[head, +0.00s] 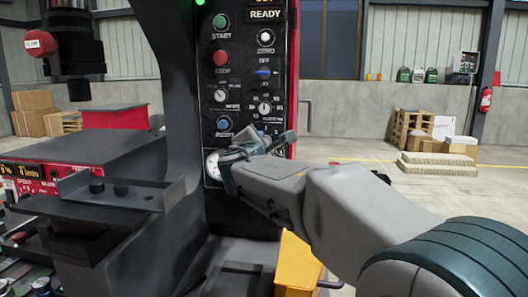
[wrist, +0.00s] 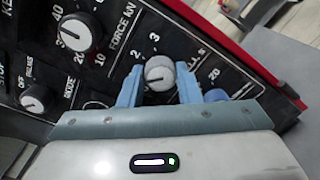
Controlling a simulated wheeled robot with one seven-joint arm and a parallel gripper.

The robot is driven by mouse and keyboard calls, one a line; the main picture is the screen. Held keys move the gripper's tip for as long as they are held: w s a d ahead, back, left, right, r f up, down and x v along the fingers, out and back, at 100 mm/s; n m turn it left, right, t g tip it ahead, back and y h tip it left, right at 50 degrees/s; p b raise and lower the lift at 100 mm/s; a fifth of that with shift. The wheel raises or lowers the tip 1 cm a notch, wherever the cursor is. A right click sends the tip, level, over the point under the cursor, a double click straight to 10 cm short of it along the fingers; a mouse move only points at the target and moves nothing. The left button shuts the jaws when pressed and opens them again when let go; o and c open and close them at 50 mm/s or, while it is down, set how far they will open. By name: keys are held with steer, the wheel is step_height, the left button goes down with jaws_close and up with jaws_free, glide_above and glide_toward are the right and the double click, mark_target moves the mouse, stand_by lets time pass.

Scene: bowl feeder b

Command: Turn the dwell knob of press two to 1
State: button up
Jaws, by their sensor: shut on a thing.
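The dwell knob (wrist: 159,71) is a grey-white round knob on the black panel in the wrist view, with the numbers 2 and 3 above it and a label ending in "LL s" at its right. My gripper (wrist: 161,80) is shut on it, with one blue finger on each side of the knob. Where its pointer stands I cannot tell for sure. In the head view my gripper (head: 262,143) is at the lower part of the press's control panel (head: 240,85), and it hides the dwell knob.
The force knob (wrist: 79,33) and the mode knob (wrist: 35,98) are on the same panel. A blue part (wrist: 215,95) shows just right of the right finger. Floor at the right is open.

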stand_by(0.4)
steer(key=o, duration=1)
steer(key=shift+c, duration=0.2)
steer(key=v, duration=1.4)
steer(key=shift+w+d, duration=0.1)
